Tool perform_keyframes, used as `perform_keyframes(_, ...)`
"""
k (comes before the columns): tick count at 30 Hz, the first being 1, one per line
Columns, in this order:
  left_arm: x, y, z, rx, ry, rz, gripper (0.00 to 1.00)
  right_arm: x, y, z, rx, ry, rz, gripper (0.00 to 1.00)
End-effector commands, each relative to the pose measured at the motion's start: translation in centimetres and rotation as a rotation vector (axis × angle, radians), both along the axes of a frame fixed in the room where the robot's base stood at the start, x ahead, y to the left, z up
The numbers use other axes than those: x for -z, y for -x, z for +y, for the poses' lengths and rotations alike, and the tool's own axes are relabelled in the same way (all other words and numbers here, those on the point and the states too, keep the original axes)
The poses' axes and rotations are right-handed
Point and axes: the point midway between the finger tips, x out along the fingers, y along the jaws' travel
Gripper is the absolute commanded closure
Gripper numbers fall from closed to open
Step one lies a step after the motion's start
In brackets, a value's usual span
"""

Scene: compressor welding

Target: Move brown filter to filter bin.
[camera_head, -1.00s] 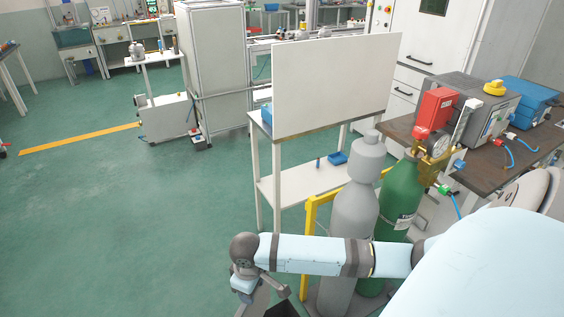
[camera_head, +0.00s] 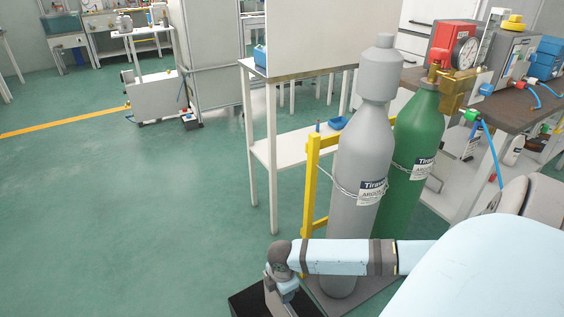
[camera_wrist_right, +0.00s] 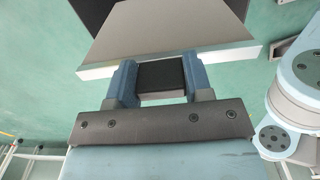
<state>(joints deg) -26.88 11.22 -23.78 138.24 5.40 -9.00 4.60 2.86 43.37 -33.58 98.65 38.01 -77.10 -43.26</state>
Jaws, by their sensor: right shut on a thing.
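In the right wrist view, my right gripper (camera_wrist_right: 160,64) is shut on a flat, box-like filter (camera_wrist_right: 165,36) with a brownish-grey face and a pale silver edge. The filter extends out beyond the fingertips. In the head view, my right arm comes in from the right, and its gripper (camera_head: 283,287) points down at the bottom centre. My left gripper is in neither view. I cannot make out a filter bin in either view.
A grey gas cylinder (camera_head: 362,160) and a green one (camera_head: 412,150) stand by a yellow frame (camera_head: 311,180), close behind my right arm. A white table (camera_head: 281,147) with a tall panel stands behind. A brown workbench (camera_head: 485,100) is at right. The green floor (camera_head: 130,210) at left is clear.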

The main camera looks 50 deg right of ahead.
Motion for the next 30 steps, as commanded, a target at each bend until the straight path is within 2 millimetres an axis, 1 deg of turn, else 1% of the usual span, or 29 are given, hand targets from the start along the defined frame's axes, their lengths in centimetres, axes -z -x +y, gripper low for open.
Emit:
perform_keyframes(1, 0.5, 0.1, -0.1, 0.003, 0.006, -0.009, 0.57, 1.0, 0.0, -0.2, -0.015, 0.0, -0.001, 0.93)
perform_keyframes(5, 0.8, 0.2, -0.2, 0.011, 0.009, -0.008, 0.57, 2.3, 0.1, -0.4, -0.035, 0.0, -0.001, 0.93)
perform_keyframes(8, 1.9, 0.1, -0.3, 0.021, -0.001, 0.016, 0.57, 4.4, 0.1, -0.4, -0.036, -0.001, 0.0, 0.93)
perform_keyframes(12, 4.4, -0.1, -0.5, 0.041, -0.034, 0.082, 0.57, 8.3, 0.1, -0.4, -0.035, 0.0, 0.0, 0.93)
perform_keyframes(18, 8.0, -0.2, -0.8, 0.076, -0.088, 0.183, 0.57, 13.6, 0.1, -0.3, -0.034, 0.0, 0.0, 0.93)
perform_keyframes(21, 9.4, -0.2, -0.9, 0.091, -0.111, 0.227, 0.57, 15.5, 0.1, -0.4, -0.035, 0.001, -0.001, 0.93)
perform_keyframes(23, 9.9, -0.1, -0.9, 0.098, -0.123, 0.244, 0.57, 16.3, 0.1, -0.4, -0.035, 0.0, -0.002, 0.93)
perform_keyframes(30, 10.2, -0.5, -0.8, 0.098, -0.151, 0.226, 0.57, 17.8, 0.1, -0.4, -0.034, 0.001, -0.002, 0.93)
